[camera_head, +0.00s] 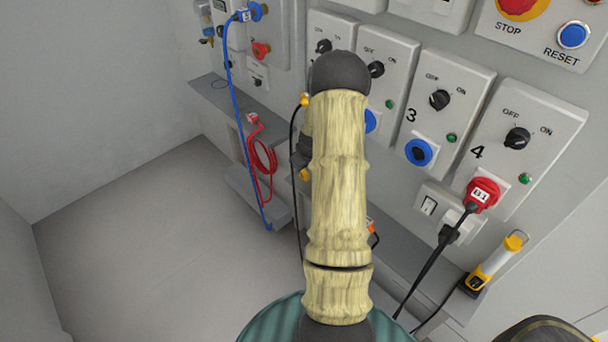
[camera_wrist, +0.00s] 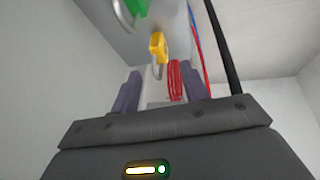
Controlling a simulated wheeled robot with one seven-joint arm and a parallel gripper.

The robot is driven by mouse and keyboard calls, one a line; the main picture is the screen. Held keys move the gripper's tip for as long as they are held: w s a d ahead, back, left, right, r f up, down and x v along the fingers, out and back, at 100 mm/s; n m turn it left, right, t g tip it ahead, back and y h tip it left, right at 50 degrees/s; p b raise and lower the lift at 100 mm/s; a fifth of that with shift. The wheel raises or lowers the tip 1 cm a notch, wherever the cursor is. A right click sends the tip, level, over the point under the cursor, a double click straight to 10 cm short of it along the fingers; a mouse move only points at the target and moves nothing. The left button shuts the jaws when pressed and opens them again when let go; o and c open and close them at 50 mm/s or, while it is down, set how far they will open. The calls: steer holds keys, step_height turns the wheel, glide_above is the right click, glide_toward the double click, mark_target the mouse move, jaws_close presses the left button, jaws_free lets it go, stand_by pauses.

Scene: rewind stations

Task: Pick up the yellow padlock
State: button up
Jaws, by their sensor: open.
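In the wrist view, the yellow padlock (camera_wrist: 157,44) is above and beyond my fingertips, near the picture's middle, with its grey shackle toward the bottom of the picture. My gripper (camera_wrist: 162,84) is open, with one dark finger on each side and nothing held between them. The padlock's shackle lines up with the gap between the fingers, but I cannot tell the exact distance. In the head view my arm covers the gripper, and I cannot make out the yellow padlock there.
A green padlock (camera_wrist: 138,8) is at the wrist view's top edge. A red coil (camera_wrist: 176,80) shows between the fingers, probably the coiled red cable (camera_head: 262,158). A blue cable (camera_head: 233,95) hangs nearby. A yellow lamp (camera_head: 497,262) stands at the right on the ledge.

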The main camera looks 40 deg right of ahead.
mark_target(303, 171)
steer(key=x, duration=0.5)
steer(key=shift+w, duration=0.1)
steer(key=shift+c, duration=0.3)
jaws_close()
